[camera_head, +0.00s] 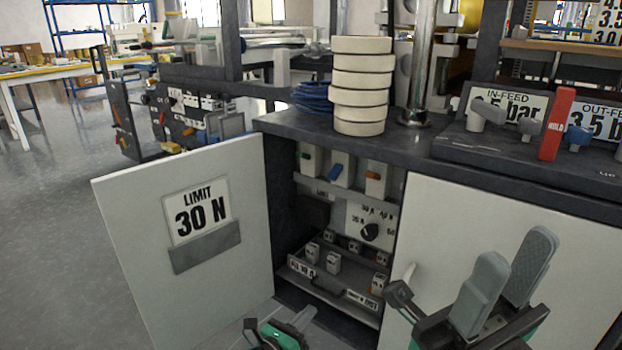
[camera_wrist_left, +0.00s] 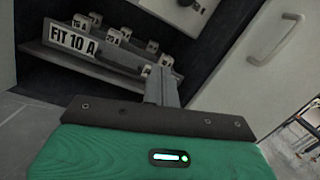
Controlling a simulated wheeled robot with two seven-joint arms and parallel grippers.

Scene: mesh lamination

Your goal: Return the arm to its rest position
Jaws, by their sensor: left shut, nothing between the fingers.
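My left gripper (camera_head: 300,319) is low in the head view, in front of the open cabinet, with its green body partly cut off by the bottom edge. In the left wrist view its grey fingers (camera_wrist_left: 162,88) are together and empty, pointing toward the cabinet's lower tray. My right gripper (camera_head: 508,278) is at the lower right of the head view, in front of the white right-hand door. Its two grey fingers stand apart with nothing between them.
The left cabinet door (camera_head: 130,240), marked LIMIT 30 N, stands open. Inside, a tray (camera_head: 345,302) holds several small white blocks below a black knob (camera_head: 370,231). Cream rolls (camera_head: 361,80) are stacked on the dark top. Open floor (camera_head: 50,220) lies at left.

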